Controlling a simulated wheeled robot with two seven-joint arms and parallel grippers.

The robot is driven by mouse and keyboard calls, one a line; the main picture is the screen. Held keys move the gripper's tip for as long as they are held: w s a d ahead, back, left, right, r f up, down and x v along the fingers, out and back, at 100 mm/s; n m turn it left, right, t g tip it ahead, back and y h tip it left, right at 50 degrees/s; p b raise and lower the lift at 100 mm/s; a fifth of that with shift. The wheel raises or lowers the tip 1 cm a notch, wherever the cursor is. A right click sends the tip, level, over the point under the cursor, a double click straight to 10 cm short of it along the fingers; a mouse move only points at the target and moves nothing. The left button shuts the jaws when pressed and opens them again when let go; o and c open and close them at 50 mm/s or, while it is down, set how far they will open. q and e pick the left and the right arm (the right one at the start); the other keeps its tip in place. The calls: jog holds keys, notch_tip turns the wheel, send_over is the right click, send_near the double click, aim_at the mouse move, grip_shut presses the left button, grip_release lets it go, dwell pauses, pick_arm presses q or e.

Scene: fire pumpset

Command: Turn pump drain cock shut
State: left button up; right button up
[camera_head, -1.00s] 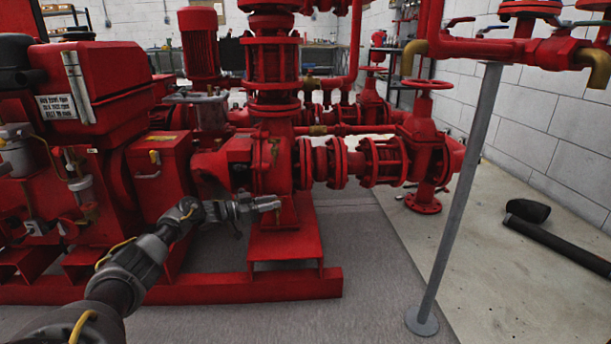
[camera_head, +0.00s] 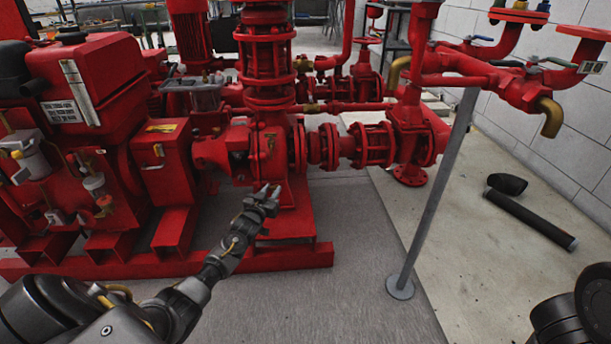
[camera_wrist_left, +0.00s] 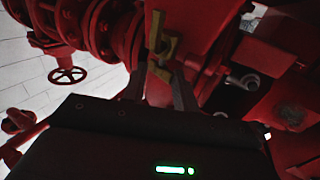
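The red pump casing (camera_head: 290,150) stands at the centre of the head view. In the left wrist view, a small brass-yellow fitting with a handle (camera_wrist_left: 163,45), which looks like the drain cock, sits on red metal just beyond my fingertips. I cannot make out the cock surely in the head view. My left gripper (camera_head: 268,190) is in front of the lower pump casing. In the left wrist view my left gripper (camera_wrist_left: 162,80) has its two fingers apart, with nothing seen held between them. Whether a finger touches the fitting cannot be told. My right gripper is out of view.
A red base rail (camera_head: 290,258) runs below the pump. A grey support post (camera_head: 435,195) stands to the right. The red engine block (camera_head: 80,90) is at the left. A black pipe (camera_head: 530,220) lies on the floor at right. The floor in front is clear.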

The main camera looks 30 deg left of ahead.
pick_arm(q)
jog(key=y, duration=0.1)
jog(key=n+y, duration=0.1)
jog(key=n+g+y+b, duration=0.1)
jog(key=shift+w+d+f, duration=0.15)
jog(key=shift+d+f, duration=0.1)
jog(key=shift+d, duration=0.15)
jog(key=n+g+y+b, duration=0.1)
jog(key=n+y+b, duration=0.1)
jog(key=y, duration=0.1)
jog(key=shift+w+d+g, duration=0.15)
jog(key=shift+d+g, duration=0.05)
jog(key=shift+g, duration=0.2)
jog(key=s+d+r+y+p, duration=0.1)
jog(key=s+d+p, duration=0.55)
jog(key=s, duration=0.25)
jog(key=d+r+m+t+h, duration=0.1)
jog(key=d+r+t+h, duration=0.1)
jog(key=d+r+t, duration=0.2)
jog(key=s+d+r+m+t+h, duration=0.1)
jog(key=d+r+t, duration=0.3)
jog(key=d+r, duration=0.4)
notch_tip(320, 180, up, 5)
jog(key=shift+s+d+r+h+p, duration=0.15)
jog(key=shift+s+h+p, duration=0.1)
jog(key=shift+h+p, duration=0.2)
